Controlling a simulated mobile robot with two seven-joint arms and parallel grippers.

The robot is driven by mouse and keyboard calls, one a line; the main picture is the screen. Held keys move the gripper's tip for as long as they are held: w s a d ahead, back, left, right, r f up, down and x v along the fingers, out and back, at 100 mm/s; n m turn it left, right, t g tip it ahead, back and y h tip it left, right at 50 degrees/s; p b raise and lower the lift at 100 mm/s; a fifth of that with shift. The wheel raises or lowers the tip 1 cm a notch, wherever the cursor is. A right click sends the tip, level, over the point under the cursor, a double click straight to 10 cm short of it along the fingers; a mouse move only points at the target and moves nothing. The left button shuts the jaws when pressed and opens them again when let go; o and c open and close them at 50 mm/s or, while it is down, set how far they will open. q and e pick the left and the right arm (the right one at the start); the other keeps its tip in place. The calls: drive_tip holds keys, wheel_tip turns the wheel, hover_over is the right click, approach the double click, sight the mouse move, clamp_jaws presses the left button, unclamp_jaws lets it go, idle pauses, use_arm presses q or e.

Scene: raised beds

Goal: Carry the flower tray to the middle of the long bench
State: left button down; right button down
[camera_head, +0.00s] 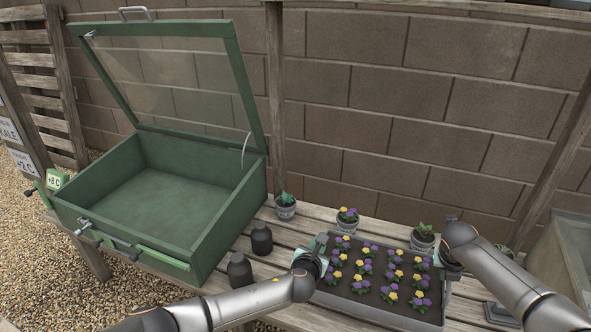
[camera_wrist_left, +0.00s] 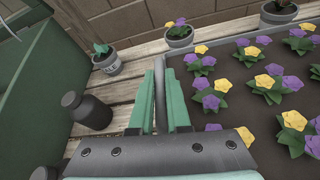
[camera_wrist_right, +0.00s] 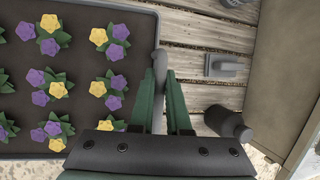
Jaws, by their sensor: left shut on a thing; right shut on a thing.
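The flower tray (camera_head: 377,314) is a grey tray of dark soil with rows of purple and yellow flowers. It is on or just above the slatted wooden bench (camera_head: 285,232), right of the green cold frame; I cannot tell if it touches the slats. My left gripper (camera_head: 322,243) is shut on the tray's left rim, which runs between its green fingers in the left wrist view (camera_wrist_left: 161,100). My right gripper (camera_head: 441,256) is shut on the right rim, seen between the fingers in the right wrist view (camera_wrist_right: 159,90).
A green cold frame (camera_head: 150,190) with its lid raised stands left. Two dark bottles (camera_head: 261,238) stand between it and the tray. Small potted plants (camera_head: 286,207) line the back. A block wall (camera_head: 400,100) rises behind.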

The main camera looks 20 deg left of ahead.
sight(442, 289)
use_arm(q)
drive_tip(key=shift+w+a+f, duration=0.1)
drive_tip(key=shift+a, duration=0.1)
use_arm(e)
drive_tip(key=shift+d+f, duration=0.15)
drive_tip(key=shift+d, duration=0.05)
use_arm(q)
drive_tip(key=shift+f+b, duration=0.55)
use_arm(e)
drive_tip(key=shift+f, duration=0.55)
use_arm(q)
drive_tip(key=shift+f, duration=0.25)
use_arm(e)
drive_tip(key=shift+f, duration=0.2)
